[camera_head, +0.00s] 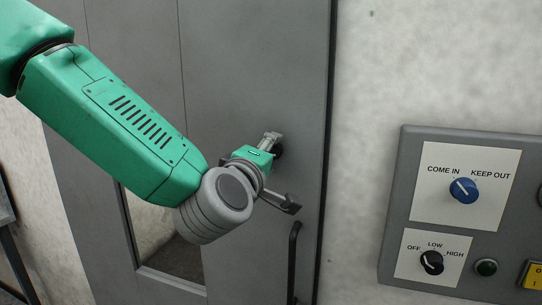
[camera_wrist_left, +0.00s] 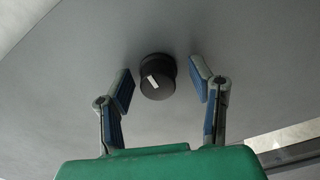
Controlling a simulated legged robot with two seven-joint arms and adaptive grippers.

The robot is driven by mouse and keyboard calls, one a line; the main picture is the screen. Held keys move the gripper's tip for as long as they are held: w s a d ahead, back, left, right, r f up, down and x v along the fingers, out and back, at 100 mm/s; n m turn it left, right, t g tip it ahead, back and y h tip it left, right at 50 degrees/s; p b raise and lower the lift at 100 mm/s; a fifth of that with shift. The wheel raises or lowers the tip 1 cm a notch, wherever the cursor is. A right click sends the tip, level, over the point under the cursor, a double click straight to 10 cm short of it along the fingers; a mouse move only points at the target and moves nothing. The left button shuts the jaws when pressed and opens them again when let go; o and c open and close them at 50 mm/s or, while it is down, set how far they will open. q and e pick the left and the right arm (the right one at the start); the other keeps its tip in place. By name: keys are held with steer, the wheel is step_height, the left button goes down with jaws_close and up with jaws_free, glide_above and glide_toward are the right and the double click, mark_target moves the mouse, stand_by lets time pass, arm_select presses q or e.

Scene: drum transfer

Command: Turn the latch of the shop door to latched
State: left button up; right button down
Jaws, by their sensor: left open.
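The latch is a round black knob (camera_wrist_left: 154,84) with a white mark on its face, set on the grey shop door (camera_head: 250,60). In the wrist view the white mark is tilted. In the head view the dark knob (camera_head: 279,151) shows only in part behind my gripper. My left gripper (camera_head: 281,172) is open in front of the door. In the wrist view its blue-padded fingers (camera_wrist_left: 161,82) stand one on each side of the knob, with a visible gap on both sides. My right gripper is not in view.
A black door handle (camera_head: 294,262) is below my left gripper. A window (camera_head: 160,245) is low in the door. To the right, a grey panel (camera_head: 393,205) on the wall carries a blue knob (camera_head: 463,190), a black knob (camera_head: 432,262) and a green button (camera_head: 486,267).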

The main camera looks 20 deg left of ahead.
arm_select(q)
steer(key=s, duration=0.6)
steer(key=shift+s+a+f, duration=0.15)
steer(key=shift+s, duration=0.2)
steer(key=s+a+f+m+g+h+b, duration=0.1)
steer(key=s+f+m+g+b, duration=0.2)
steer(key=f, duration=1.3)
steer(key=s+a+f+m+g+b, duration=0.15)
steer(key=f+m+g, duration=0.3)
steer(key=f, duration=1.25)
steer(key=s+a+f+m+g+b, duration=0.2)
steer(key=s+a+f+m+g, duration=0.2)
steer(key=s+f, duration=0.8)
steer(key=s+a+f+m+g+y+b, duration=0.1)
steer(key=s+a+f+m+g+b, duration=0.2)
steer(key=s+f, duration=1)
steer(key=a+g, duration=0.2)
steer(key=g, duration=0.1)
steer(key=shift+s+f+m+y, duration=0.2)
steer(key=shift+m+y, duration=0.1)
steer(key=shift+m, duration=0.05)
